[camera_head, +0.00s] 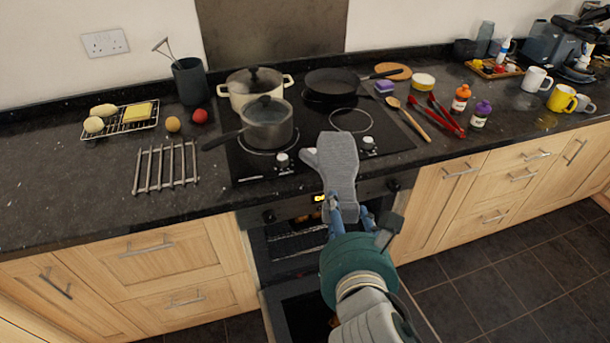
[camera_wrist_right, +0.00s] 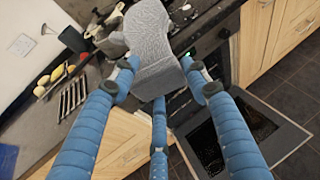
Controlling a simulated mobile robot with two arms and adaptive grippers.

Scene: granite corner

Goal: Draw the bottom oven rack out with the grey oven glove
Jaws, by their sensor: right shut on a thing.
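The grey oven glove (camera_head: 335,160) is held upright in front of the cooker, above the oven opening; it also shows in the wrist view (camera_wrist_right: 152,40). My right gripper (camera_head: 347,212) is shut on the cuff end of the glove, its blue fingers around it in the wrist view (camera_wrist_right: 160,88). The oven (camera_head: 266,262) is open, with its door (camera_wrist_right: 262,118) folded down towards the floor. A rack (camera_head: 297,243) shows inside the dark cavity, left of my gripper. I cannot make out which level it is; my arm hides much of the cavity. My left gripper is not in view.
The hob holds a cream pot (camera_head: 257,92), a grey saucepan (camera_head: 266,124) and a frying pan (camera_head: 331,82). A metal trivet (camera_head: 166,168) lies left, near the counter edge. Wooden cabinets flank the oven. Dark floor tiles (camera_head: 480,270) are clear at right.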

